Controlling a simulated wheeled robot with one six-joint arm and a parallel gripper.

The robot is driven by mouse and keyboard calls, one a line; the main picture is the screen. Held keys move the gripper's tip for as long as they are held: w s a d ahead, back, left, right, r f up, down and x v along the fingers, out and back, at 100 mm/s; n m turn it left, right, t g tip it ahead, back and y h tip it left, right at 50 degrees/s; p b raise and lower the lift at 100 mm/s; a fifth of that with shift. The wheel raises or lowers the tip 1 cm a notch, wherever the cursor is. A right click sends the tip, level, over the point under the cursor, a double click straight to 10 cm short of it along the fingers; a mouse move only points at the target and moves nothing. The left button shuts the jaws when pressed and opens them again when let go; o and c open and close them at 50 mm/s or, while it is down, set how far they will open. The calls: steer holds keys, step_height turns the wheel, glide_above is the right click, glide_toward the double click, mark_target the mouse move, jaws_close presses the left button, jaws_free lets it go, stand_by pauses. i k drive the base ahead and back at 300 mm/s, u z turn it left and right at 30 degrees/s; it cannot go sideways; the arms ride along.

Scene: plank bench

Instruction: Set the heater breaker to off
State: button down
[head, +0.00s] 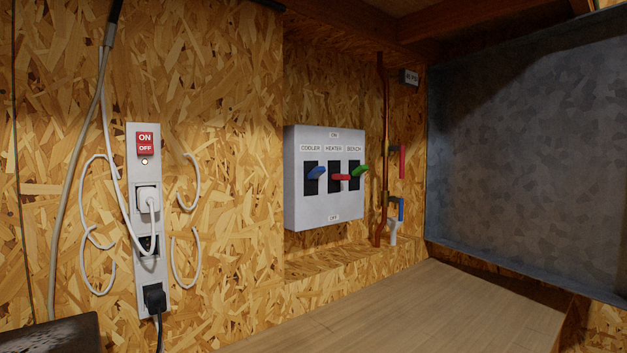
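A light grey breaker box (293,205) hangs on the chipboard wall, marked ON at the top and OFF at the bottom. It has three levers in dark slots. The heater lever (341,177) is red, in the middle under the HEATER label (334,148). It sticks out roughly level, near the slot's mid-height. The blue cooler lever (317,172) on the left and the green bench lever (360,171) on the right tilt upward more. The green lever's tip is close to the red one. My gripper is not in this view.
A power strip (133,185) with a red ON/OFF switch, plugs and loose cables is left of the box. A copper pipe (383,120) with red and blue valve handles stands to its right. The wooden bench top (430,310) below is clear.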

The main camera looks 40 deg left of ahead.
mark_target(336, 176)
steer(key=k, duration=0.35)
steer(key=z, duration=0.9)
steer(key=i, duration=0.6)
steer(key=u, duration=2.5)
